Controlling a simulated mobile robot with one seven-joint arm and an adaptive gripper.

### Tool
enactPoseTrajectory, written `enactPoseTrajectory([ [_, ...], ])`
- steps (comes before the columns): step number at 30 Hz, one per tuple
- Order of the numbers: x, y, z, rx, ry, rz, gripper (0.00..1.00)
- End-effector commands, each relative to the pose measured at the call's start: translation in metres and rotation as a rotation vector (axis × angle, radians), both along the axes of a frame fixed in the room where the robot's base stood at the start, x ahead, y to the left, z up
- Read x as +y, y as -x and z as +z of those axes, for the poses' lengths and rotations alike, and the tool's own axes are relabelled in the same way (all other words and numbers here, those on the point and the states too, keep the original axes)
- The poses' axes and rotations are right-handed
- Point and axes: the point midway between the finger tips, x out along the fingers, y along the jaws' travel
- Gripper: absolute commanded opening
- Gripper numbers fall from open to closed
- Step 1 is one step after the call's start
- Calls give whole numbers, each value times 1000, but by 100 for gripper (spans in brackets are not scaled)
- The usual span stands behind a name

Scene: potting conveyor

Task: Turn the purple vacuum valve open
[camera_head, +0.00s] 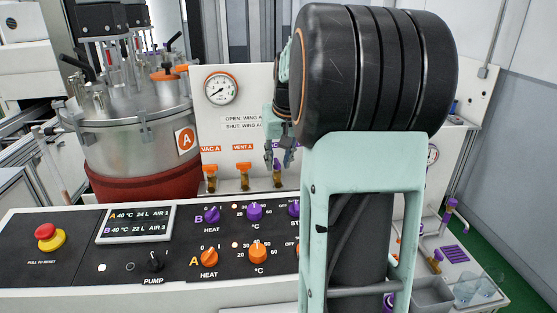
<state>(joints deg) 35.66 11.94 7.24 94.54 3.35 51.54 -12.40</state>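A purple-topped valve (277,180) sits on the white wall panel, third in a row to the right of two orange-handled valves. Its label is hidden behind my gripper, so I cannot read whether it is the vacuum valve.
Orange valves labelled VAC A (210,178) and VENT A (244,176) stand close on the left. A gauge (221,88) is above. A control console (130,262) with knobs spans the front. A steel vessel (135,145) stands left. More purple valve parts (449,212) show at far right.

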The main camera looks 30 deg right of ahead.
Motion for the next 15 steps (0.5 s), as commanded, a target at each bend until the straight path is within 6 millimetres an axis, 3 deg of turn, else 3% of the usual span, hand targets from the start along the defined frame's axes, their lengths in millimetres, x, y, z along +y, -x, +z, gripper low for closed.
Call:
enactPoseTrajectory([
  [1, 0, 0, 0, 0, 0, 0, 24],
  [8, 0, 0, 0, 0, 0, 0, 0],
  [15, 1, 0, 0, 0, 0, -6, 0],
])
